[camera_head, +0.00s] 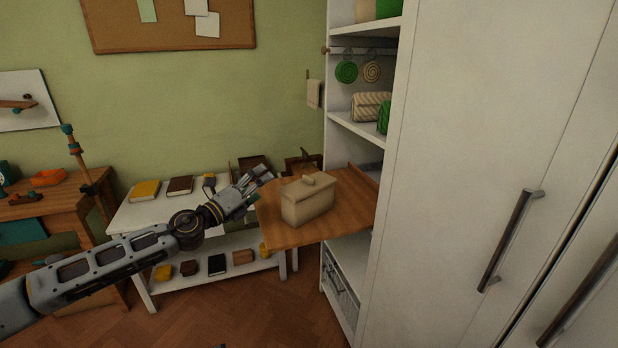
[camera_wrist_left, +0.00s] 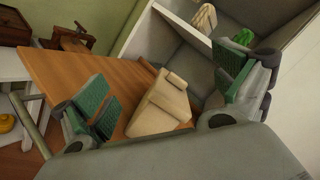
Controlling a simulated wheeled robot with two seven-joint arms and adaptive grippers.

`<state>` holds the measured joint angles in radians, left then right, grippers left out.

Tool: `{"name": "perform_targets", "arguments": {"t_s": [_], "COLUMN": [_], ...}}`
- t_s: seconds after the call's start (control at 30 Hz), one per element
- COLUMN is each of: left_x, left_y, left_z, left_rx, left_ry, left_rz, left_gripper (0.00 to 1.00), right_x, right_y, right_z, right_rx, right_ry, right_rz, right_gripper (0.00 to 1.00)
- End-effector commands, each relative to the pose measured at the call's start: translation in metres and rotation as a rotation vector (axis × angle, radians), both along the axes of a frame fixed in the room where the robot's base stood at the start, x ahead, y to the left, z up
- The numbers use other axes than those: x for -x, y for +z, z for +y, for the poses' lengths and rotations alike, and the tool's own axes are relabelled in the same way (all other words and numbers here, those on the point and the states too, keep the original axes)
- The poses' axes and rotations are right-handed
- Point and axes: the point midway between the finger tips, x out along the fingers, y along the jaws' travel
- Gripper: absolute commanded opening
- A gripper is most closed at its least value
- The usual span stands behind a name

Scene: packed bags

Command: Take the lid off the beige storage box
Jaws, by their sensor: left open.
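The beige storage box (camera_head: 308,202) stands upright on a wooden pull-out board (camera_head: 272,237) of the white cabinet. Its lid (camera_head: 309,185) with a raised handle (camera_head: 318,179) sits on top of it. My left gripper (camera_head: 262,180) is to the left of the box, apart from it, open and empty. In the left wrist view the box (camera_wrist_left: 155,112) shows beyond and between the open fingers of the left gripper (camera_wrist_left: 165,100), with the lid (camera_wrist_left: 172,90) on it. My right gripper is not in view.
The white cabinet (camera_head: 480,120) rises right of the board, with bags (camera_head: 370,106) on a shelf above. A low white table (camera_head: 130,217) with books stands behind my left arm. A wooden desk (camera_head: 55,210) is at far left. Bare board surrounds the box's left and front.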

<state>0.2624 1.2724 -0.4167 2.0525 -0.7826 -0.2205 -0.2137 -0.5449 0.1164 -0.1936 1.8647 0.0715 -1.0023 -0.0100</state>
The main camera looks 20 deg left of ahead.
Motion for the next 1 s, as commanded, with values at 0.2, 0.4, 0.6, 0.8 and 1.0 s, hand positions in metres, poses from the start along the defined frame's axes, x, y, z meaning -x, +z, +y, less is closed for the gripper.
{"name": "perform_targets", "arguments": {"t_s": [0.2, 0.4, 0.6, 0.8, 1.0], "left_x": [-0.008, -0.014, -0.019, -0.022, -0.023], "left_y": [0.015, 0.021, 0.024, 0.025, 0.023], "left_z": [0.010, 0.019, 0.026, 0.031, 0.032], "left_rx": [0.199, 0.379, 0.555, 0.729, 0.901], "left_ry": [0.036, 0.069, 0.101, 0.131, 0.158], "left_rz": [0.093, 0.183, 0.278, 0.379, 0.486], "left_gripper": [0.97, 0.97, 0.97, 0.97, 0.97], "right_x": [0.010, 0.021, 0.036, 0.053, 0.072], "right_y": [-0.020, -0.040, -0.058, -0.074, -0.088], "right_z": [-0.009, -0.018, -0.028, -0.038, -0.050], "right_rx": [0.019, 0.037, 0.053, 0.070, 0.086], "right_ry": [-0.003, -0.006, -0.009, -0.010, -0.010], "right_rz": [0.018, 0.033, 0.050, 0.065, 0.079], "right_gripper": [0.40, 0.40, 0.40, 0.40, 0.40]}}
